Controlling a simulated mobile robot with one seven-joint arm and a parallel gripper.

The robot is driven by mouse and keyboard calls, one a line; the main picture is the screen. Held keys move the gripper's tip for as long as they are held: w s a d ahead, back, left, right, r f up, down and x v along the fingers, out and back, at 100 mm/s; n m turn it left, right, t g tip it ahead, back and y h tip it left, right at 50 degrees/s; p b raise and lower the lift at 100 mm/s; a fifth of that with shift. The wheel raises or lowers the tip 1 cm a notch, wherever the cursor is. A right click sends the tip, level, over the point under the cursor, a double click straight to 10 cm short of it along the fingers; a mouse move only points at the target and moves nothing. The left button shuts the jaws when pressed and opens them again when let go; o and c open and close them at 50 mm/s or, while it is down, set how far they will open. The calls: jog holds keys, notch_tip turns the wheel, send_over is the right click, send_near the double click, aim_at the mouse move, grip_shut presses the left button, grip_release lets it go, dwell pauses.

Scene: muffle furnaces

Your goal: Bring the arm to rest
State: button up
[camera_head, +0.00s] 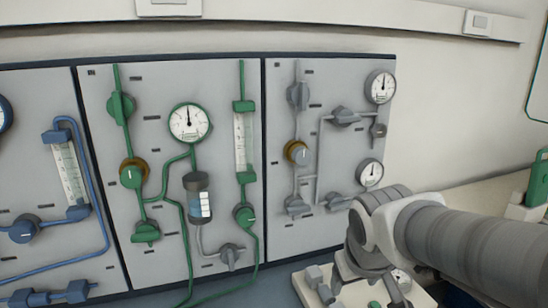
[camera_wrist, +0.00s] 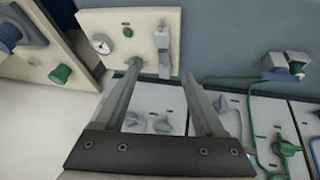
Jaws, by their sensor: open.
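My gripper (camera_wrist: 164,88) shows in the wrist view with its two fingers spread apart and nothing between them. Beyond the fingers is a pale panel (camera_wrist: 109,22) with a small round gauge, a green knob and a grey fitting. In the head view my arm comes in from the right edge and its end points down at the lower right, in front of the grey panel (camera_head: 332,238). The fingertips cannot be made out clearly there.
The wall carries a green-piped panel (camera_head: 160,90) in the middle and a blue-piped panel (camera_head: 20,165) at the left, with gauges, valves and flow tubes. A pale unit with knobs (camera_head: 312,277) lies below my arm.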

jog(key=s+r+m+y, duration=0.1)
jog(key=s+r+m, duration=0.15)
jog(key=s, duration=0.75)
notch_tip(320, 180, up, 13)
jog(key=p, duration=1.2)
jog(key=shift+a+f+p, duration=0.15)
jog(key=shift+p, duration=0.25)
jog(key=shift+n, duration=0.25)
